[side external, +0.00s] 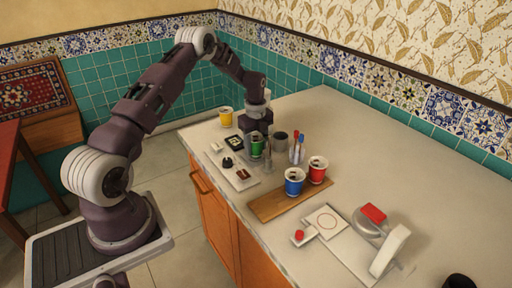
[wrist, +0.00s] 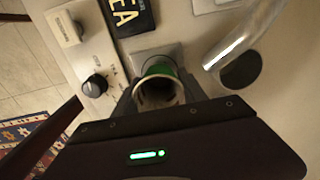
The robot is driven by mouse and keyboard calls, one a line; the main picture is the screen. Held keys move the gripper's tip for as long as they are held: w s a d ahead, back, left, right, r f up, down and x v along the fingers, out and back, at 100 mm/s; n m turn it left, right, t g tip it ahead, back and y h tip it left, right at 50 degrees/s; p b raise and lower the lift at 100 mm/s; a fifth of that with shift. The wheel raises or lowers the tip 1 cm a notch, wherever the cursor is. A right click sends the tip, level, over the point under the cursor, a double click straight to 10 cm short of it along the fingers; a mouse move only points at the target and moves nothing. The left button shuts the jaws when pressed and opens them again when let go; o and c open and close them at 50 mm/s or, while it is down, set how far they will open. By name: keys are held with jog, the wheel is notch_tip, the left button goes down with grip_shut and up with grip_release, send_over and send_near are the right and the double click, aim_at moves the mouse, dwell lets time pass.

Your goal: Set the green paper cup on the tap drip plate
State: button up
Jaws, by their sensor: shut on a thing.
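The green paper cup (side external: 257,147) is upright between the fingers of my gripper (side external: 256,150), which is shut on it. In the wrist view the cup (wrist: 161,71) shows its open rim near the fingertips (wrist: 158,88). A grey square plate (wrist: 141,57), which looks like the tap drip plate, shows behind the cup and is partly hidden by it. I cannot tell whether the cup touches the plate. A black sign with light letters (wrist: 130,15) lies beside the plate. A shiny metal tube (wrist: 240,40) is to the right of the cup.
A white panel with a black knob (wrist: 95,85) is left of the cup. A yellow cup (side external: 226,117) stands behind. A blue cup (side external: 294,183) and a red cup (side external: 318,169) stand on a wooden board (side external: 270,207). A utensil holder (side external: 297,153) is nearby.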

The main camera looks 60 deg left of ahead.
jog(key=shift+f, duration=0.25)
jog(key=shift+f, duration=0.1)
jog(key=o, duration=0.8)
jog(key=shift+o, duration=0.2)
